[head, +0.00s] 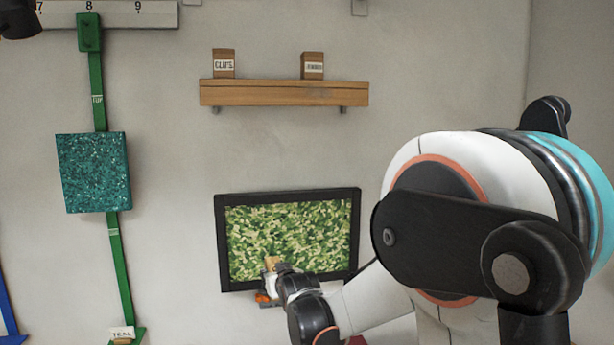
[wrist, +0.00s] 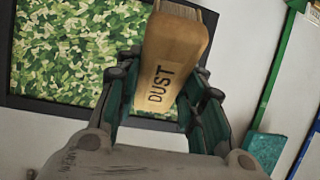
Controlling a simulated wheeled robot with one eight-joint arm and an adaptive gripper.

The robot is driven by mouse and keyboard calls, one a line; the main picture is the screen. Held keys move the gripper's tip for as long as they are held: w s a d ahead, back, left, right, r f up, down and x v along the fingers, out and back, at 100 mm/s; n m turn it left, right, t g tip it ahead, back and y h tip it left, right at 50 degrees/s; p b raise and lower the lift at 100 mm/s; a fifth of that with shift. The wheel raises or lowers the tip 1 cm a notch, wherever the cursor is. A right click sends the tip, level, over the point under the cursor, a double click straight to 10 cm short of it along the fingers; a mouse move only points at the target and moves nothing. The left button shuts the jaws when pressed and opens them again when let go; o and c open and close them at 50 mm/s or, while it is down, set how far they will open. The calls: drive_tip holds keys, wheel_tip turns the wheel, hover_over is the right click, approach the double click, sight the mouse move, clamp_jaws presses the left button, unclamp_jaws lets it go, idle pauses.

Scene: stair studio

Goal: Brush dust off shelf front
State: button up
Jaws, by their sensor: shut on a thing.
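My gripper (wrist: 158,112) is shut on a wooden brush (wrist: 172,55) marked "DUST", with its fingers on both sides of the handle in the wrist view. The brush's bristle end points away from my gripper. In the head view my gripper (head: 272,272) and the tan brush (head: 271,262) are in front of the lower part of a framed green camouflage panel. The wooden shelf (head: 285,94) is on the wall well above my gripper. The brush is apart from the shelf.
Two small boxes, one marked "CLIPS" (head: 223,63) and another (head: 313,66), stand on the shelf. The black-framed panel (head: 222,245) hangs below it. A teal speckled square (head: 93,172) hangs over a green strap (head: 120,262) at left. The wall between shelf and panel is clear.

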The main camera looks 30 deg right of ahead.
drive_tip(key=d+r+t+h+p, duration=0.1)
drive_tip(key=d+r+t+p, duration=0.35)
drive_tip(key=r, duration=1.25)
drive_tip(key=w+d+r+m+t+h+p, duration=0.15)
drive_tip(key=r+p, duration=0.55)
drive_tip(key=r, duration=1)
drive_tip(key=d+r+n+t+h+p, duration=0.15)
drive_tip(key=d+r+p, duration=0.35)
drive_tip(key=r, duration=1.1)
drive_tip(key=shift+m+t+y, duration=0.3)
drive_tip(key=shift+m+t, duration=0.05)
drive_tip(key=shift+m, duration=0.15)
drive_tip(key=shift+w+d+r+p, duration=0.1)
drive_tip(key=shift+w+d+p, duration=0.1)
drive_tip(key=shift+w, duration=0.7)
drive_tip(key=shift+w+d+p, duration=0.15)
drive_tip(key=shift+w+p, duration=0.05)
drive_tip(key=shift+w, duration=0.75)
drive_tip(key=shift+w+d+r+p, duration=0.1)
drive_tip(key=shift+w+d+p, duration=0.1)
drive_tip(key=shift+w, duration=0.7)
drive_tip(key=shift+w+d, duration=0.25)
drive_tip(key=shift+w, duration=0.65)
